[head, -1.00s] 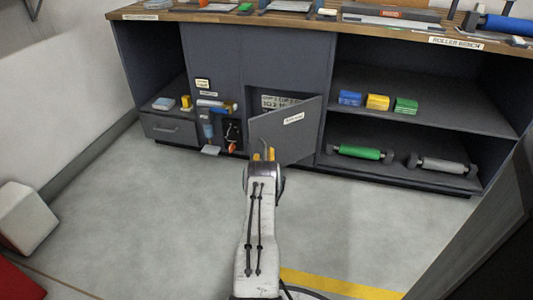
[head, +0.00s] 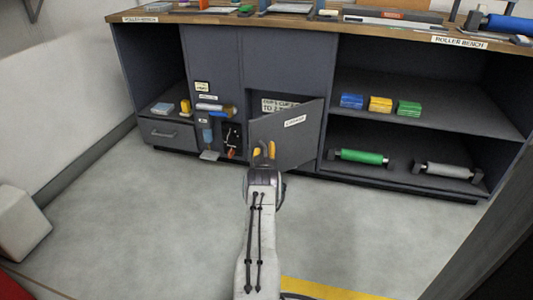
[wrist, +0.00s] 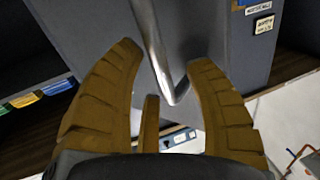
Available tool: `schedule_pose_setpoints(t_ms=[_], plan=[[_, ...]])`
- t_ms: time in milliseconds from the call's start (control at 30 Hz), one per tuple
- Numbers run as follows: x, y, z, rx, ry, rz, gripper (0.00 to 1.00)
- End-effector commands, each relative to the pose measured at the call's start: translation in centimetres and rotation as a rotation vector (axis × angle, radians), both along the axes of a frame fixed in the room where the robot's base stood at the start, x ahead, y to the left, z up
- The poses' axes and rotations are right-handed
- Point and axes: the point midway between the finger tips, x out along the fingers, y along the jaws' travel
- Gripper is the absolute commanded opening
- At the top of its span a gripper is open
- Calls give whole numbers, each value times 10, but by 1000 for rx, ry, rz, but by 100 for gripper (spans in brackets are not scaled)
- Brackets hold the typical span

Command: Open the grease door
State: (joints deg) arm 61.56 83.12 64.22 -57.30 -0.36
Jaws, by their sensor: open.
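The grey grease door (head: 290,133), with a white label, stands ajar in the middle of the cabinet in the head view. Its left edge is swung out, and a lettered plate shows in the opening behind its top. My gripper (head: 264,150) is at the lower left part of the door. In the wrist view my gripper (wrist: 170,75) is open, with yellow-brown fingers apart. A silver bar handle (wrist: 158,50) comes down between the fingertips and bends at its lower end. Neither finger visibly clamps it.
Left of the door, small tools and bottles (head: 212,130) hang on the cabinet front. Right of it, open shelves hold coloured blocks (head: 380,104) and rollers (head: 362,156). The grey floor (head: 150,220) in front is mostly clear.

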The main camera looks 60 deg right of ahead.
Motion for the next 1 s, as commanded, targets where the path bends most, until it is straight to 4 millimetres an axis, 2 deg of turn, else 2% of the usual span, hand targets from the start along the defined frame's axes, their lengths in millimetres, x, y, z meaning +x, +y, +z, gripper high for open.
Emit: schedule_pose_setpoints(t_ms=[167,700,1000], plan=[[0,0,0,0,0,0,49],[0,0,0,0,0,0,1],[-1,0,0,0,0,-1,0]])
